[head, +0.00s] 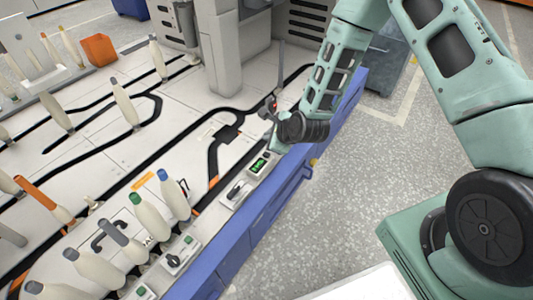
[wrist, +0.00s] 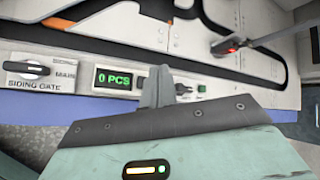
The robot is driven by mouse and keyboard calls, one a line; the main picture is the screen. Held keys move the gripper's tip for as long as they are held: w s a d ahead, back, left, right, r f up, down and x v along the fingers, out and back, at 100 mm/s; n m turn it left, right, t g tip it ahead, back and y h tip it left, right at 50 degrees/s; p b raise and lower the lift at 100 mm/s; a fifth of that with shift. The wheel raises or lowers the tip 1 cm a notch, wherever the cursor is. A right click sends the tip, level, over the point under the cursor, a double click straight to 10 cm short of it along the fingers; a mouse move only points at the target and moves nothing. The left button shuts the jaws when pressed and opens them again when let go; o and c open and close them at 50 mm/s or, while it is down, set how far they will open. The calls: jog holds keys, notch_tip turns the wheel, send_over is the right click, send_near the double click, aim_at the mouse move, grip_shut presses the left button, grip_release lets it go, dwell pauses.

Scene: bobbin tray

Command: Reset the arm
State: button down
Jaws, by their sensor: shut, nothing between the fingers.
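My teal arm reaches in from the right in the head view. My gripper (head: 268,108) is over the near edge of the white table, beyond the counter panel. In the wrist view the grey fingers of my gripper (wrist: 158,84) are together, with nothing seen between them. They are in front of the panel, just right of the green counter display (wrist: 116,78) that reads "0 PCS". Whether they touch the panel cannot be told. The counter display also shows in the head view (head: 259,165). Part of the panel is hidden behind the fingers.
A siding gate knob (wrist: 25,68) is left of the display. A lever with a red light (wrist: 228,46) stands beyond my gripper. Several bobbins stand along the black tracks, including a green-topped one (head: 147,215). The table has a blue side (head: 255,220); open floor lies right.

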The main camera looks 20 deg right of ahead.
jog(key=s+a+r+n+g, duration=0.5)
jog(key=s+a+r+n, duration=0.5)
jog(key=s+r+n, duration=0.6)
jog(key=s+d+r+n+g+h, duration=0.15)
jog(key=s+r+n, duration=0.25)
jog(key=s+n, duration=0.4)
jog(key=s+d+r+n+g+h, duration=0.1)
jog(key=s+d+r+n+g, duration=0.1)
jog(key=s+r+n, duration=0.4)
notch_tip(320, 180, up, 32)
jog(key=s+n+p, duration=0.1)
jog(key=s+p, duration=0.1)
jog(key=p, duration=3.2)
jog(key=shift+s+a, duration=0.15)
jog(key=shift+s, duration=0.05)
